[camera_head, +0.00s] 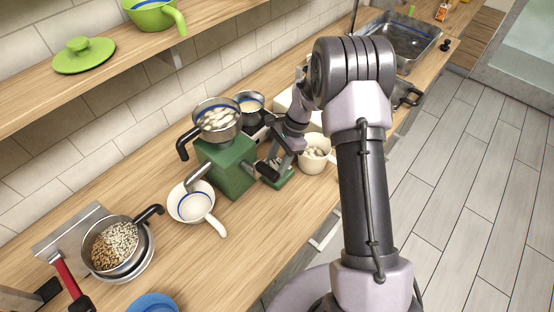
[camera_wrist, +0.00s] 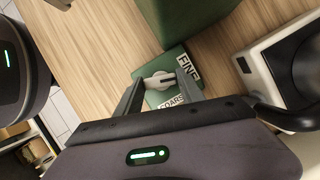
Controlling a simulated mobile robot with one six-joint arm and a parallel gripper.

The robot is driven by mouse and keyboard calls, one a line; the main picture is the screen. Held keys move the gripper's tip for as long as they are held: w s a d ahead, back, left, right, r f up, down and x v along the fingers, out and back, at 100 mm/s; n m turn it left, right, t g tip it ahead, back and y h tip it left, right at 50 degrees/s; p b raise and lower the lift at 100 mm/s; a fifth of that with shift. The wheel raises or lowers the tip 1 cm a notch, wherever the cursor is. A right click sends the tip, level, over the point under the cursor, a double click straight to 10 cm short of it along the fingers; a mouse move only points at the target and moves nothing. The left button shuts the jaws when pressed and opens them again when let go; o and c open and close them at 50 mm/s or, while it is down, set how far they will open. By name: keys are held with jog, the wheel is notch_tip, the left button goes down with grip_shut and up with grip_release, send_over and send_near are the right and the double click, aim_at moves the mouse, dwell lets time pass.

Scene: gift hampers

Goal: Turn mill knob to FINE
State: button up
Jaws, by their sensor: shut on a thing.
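The green mill (camera_head: 226,168) stands on the wooden counter, with a metal pan of pale pieces (camera_head: 217,118) on top. Its green knob plate (camera_head: 283,180) juts from the base on the right. In the wrist view, the pale grey knob (camera_wrist: 159,80) sits on this plate. The white label FINE (camera_wrist: 189,67) is right of the knob, and the label COARSE (camera_wrist: 172,103) is below it, partly hidden by a finger. My gripper (camera_wrist: 160,84) has its two fingers either side of the knob and is shut on it. I cannot tell exactly where the knob points.
A white pan (camera_head: 192,203) stands left of the mill, its handle toward the front edge. A cream mug (camera_head: 315,155) is close to the right of my gripper. A pan of grains (camera_head: 116,246) is at lower left. Bare counter lies in front of the mill.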

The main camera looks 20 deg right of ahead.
jog(key=shift+w+n+g+h+p, duration=0.15)
jog(key=shift+n+g+h+p, duration=0.35)
jog(key=shift+n, duration=1.3)
jog(key=o, duration=1.4)
jog(key=shift+c, duration=0.2)
jog(key=p+v, duration=0.3)
jog(key=v, duration=1.4)
jog(key=shift+w+d, duration=0.25)
jog(key=shift+r, duration=0.2)
